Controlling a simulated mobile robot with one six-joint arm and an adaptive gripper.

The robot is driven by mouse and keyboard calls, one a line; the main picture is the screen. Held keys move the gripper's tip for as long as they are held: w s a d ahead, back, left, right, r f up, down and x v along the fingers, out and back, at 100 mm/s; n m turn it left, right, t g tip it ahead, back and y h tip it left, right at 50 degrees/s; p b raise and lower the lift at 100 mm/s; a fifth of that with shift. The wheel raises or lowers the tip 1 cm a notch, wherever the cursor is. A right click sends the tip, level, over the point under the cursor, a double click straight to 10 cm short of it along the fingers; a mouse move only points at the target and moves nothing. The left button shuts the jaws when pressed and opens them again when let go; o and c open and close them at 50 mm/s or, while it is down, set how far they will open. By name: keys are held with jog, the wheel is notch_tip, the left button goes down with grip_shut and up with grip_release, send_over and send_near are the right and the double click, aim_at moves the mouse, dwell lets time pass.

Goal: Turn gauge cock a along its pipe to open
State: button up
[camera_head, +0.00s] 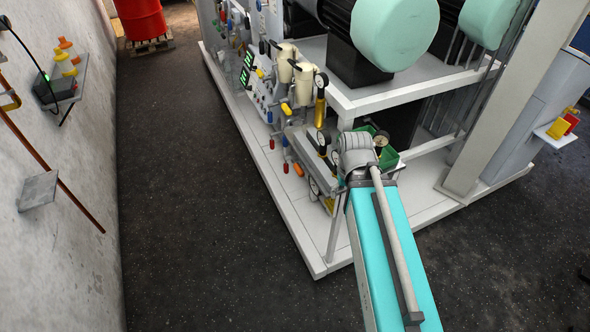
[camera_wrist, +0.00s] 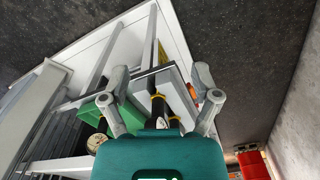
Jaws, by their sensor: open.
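My gripper (camera_wrist: 161,82) is open and empty in the wrist view, its two grey fingers spread above a grey block with dark cylindrical fittings. Yellow-banded black fittings (camera_wrist: 160,106) show between the fingers, partly hidden by the gripper's teal body. An orange part (camera_wrist: 194,92) shows beside the right finger. I cannot tell which part is gauge cock a or how its handle lies. In the head view, the gauges (camera_head: 320,140) stand on the skid's near end, next to my wrist, which hides the gripper. An orange handle (camera_head: 298,169) is on the front side there.
A green bin (camera_wrist: 97,108) lies left of the fingers, with a round gauge (camera_wrist: 97,143) near it. The skid's white base (camera_head: 318,236) has an open edge. Cream filter bowls (camera_head: 286,62) stand farther back. The dark floor (camera_head: 190,220) between skid and wall is clear.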

jog(key=shift+f, duration=0.1)
jog(key=shift+c, duration=0.3)
jog(key=w+a+f+m+t+y+b, duration=0.25)
jog(key=w+a+f+t+b, duration=0.45)
jog(key=w+a+b, duration=0.5)
jog(key=w+a+f+m+t+y+b, duration=0.1)
jog(key=w+a+f+t+y+b, duration=0.5)
jog(key=b, duration=1)
jog(key=m+t+h+b, duration=0.5)
jog(key=m+h+b, duration=1.15)
jog(key=b, duration=0.75)
send_near(299, 170)
jog(key=shift+s+a+f+m+y, duration=0.2)
jog(key=shift+s+a+f, duration=0.15)
jog(key=shift+s+f, duration=0.2)
jog(key=shift+s+a+f+m+y, duration=0.1)
jog(key=shift+s+a+f+m, duration=0.1)
jog(key=shift+s+a+f, duration=0.3)
jog(key=shift+w+d+r, duration=0.1)
jog(key=shift+d+r, duration=0.05)
jog(key=shift+d, duration=0.05)
jog(key=p+x, duration=0.2)
jog(key=x, duration=1.1)
jog(key=shift+w+d, duration=0.15)
jog(key=shift+w, duration=0.1)
